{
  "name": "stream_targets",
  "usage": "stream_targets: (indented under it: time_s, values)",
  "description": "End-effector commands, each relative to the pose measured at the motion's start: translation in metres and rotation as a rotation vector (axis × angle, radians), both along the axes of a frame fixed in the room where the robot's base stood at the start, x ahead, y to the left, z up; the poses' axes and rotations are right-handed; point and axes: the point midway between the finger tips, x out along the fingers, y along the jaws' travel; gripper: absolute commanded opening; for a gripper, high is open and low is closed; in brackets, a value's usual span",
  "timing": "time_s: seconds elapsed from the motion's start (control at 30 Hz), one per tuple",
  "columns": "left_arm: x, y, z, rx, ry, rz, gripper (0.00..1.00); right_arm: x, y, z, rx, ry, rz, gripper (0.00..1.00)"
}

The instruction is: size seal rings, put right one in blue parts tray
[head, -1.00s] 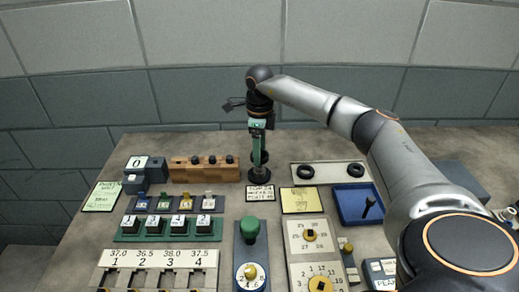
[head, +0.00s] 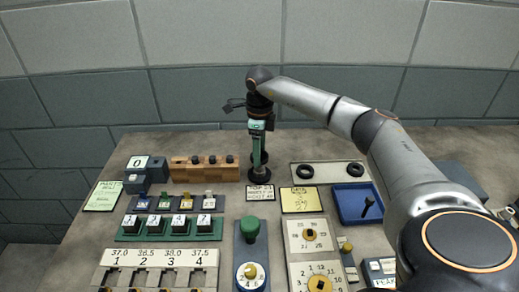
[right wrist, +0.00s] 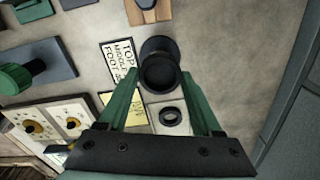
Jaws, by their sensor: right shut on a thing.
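My right gripper (head: 257,152) points down with green fingers, seen nearly edge-on. In the right wrist view its fingers close on a dark round piece (right wrist: 160,74) with a hollow-looking top. This piece is directly above a wider black foot (head: 258,174) on the table; I cannot tell whether it is a ring or the top of a black stand. Two black seal rings, a left one (head: 305,172) and a right one (head: 355,169), lie apart on a pale tray (head: 330,175). The blue parts tray (head: 350,215) holds a small dark T-shaped object (head: 369,206). My left gripper is out of view.
A card reading top, middle, foot (head: 260,192) and a yellow card (head: 302,200) lie in front of the foot. A wooden block (head: 205,174), green button (head: 250,227), dial panels (head: 310,235) and numbered slots (head: 158,260) crowd the table. Behind is a wall.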

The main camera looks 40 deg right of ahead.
Motion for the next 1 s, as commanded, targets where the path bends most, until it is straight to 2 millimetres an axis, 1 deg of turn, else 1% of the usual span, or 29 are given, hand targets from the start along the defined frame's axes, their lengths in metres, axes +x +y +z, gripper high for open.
stream_targets:
  time_s: [0.53,1.0]
  values:
    - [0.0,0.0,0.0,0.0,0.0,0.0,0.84,0.0,0.0,-0.002,-0.001,0.001,0.0,0.14]
    - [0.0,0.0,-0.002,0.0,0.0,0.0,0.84,0.0,0.0,-0.011,0.0,0.002,0.0,0.14]
